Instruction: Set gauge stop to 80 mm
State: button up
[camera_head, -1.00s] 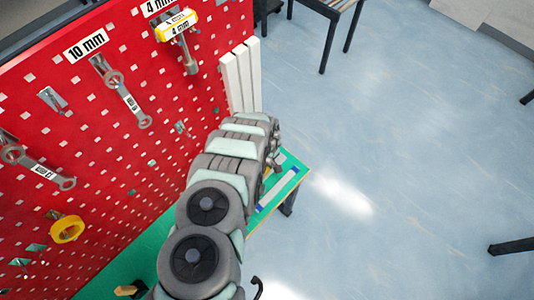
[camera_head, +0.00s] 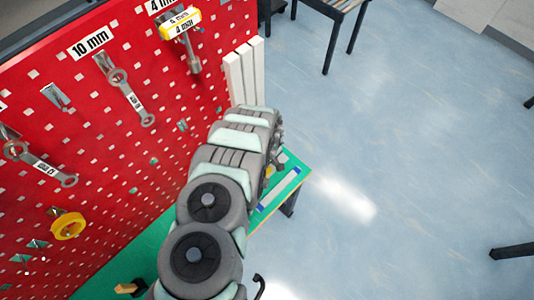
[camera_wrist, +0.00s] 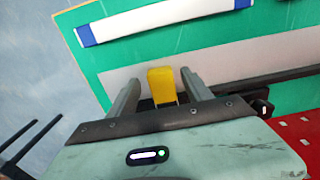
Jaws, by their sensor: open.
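In the wrist view my gripper (camera_wrist: 160,78) is open, with one finger on each side of a yellow block (camera_wrist: 162,85), which looks like the gauge stop. Gaps show between the block and both fingers. The block stands at a dark rail (camera_wrist: 240,80), beside a pale grey strip (camera_wrist: 225,58) on the green bench top (camera_wrist: 190,42). I cannot read any scale marks on the strip. In the head view my arm hides most of the gripper, and only a small yellow patch (camera_head: 270,171) shows beside it.
A white strip with blue ends (camera_wrist: 165,17) lies on the bench. A red pegboard (camera_head: 110,150) with wrenches and a yellow tape roll (camera_head: 68,226) rises left of my arm. White bars (camera_head: 245,72) stand at its far end. Open floor lies right.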

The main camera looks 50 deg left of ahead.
aim_at(267, 170)
notch_tip(267, 170, up, 9)
jog(key=p, duration=0.4)
jog(key=shift+r, duration=0.2)
jog(key=shift+w, duration=0.1)
